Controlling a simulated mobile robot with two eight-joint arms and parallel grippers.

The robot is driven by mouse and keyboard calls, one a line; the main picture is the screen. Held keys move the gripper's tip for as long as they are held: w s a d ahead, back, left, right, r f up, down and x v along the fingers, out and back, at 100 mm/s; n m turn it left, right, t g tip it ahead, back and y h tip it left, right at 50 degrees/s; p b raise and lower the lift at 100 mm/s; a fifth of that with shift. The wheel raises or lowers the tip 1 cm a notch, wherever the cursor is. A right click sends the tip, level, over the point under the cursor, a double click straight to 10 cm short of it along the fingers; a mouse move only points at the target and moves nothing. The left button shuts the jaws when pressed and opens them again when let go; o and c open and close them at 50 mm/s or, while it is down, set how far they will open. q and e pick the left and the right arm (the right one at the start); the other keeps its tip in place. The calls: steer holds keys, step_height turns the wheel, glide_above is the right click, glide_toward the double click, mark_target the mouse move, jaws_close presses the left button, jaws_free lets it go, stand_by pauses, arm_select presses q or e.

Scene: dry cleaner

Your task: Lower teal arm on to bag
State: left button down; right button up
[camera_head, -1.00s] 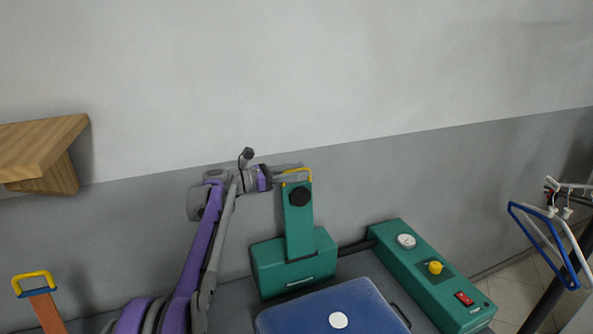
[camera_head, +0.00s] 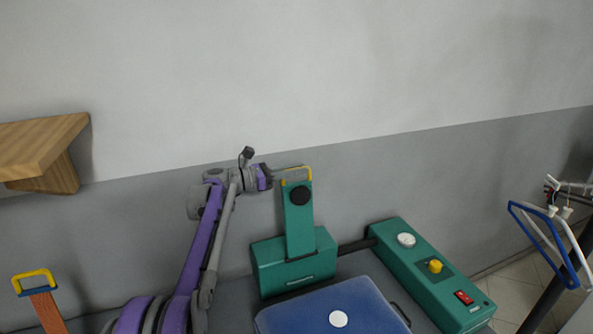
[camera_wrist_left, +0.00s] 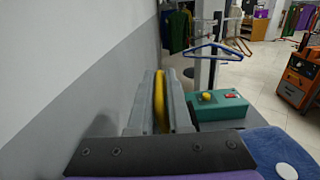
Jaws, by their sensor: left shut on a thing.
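The teal arm (camera_head: 299,225) stands upright from its teal base block, with a round black disc near its top and a yellow handle (camera_head: 310,173) at its upper end. My left gripper (camera_head: 294,172) is at this handle. In the left wrist view its two grey fingers (camera_wrist_left: 160,103) are shut on the yellow handle (camera_wrist_left: 159,90). The blue bag (camera_head: 360,308), flat with a white round spot, lies in front of the arm's base, apart from the raised arm. Part of it also shows in the left wrist view (camera_wrist_left: 262,143). My right gripper is not in view.
A teal control box (camera_head: 420,262) with a gauge, a yellow knob and a red switch is right of the bag. A wooden shelf (camera_head: 42,148) is on the wall at left. A yellow-topped handle (camera_head: 35,280) stands at lower left. Hangers (camera_head: 545,235) hang at right.

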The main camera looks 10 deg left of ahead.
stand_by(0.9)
arm_select(q)
steer(key=shift+s+d+m, duration=0.3)
steer(key=shift+s, duration=0.15)
steer(key=s+d+f+m+b, duration=0.2)
steer(key=s+d+m, duration=0.4)
steer(key=s+d, duration=0.3)
steer(key=shift+s+f+m, duration=0.2)
steer(key=shift+s+m, duration=0.1)
steer(key=shift+s, duration=2.05)
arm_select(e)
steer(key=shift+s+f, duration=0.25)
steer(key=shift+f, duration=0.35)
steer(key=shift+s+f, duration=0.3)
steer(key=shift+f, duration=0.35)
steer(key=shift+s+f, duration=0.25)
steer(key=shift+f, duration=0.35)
arm_select(q)
steer(key=shift+d, duration=0.1)
steer(key=c, duration=0.9)
jaws_free()
steer(key=shift+b, duration=0.3)
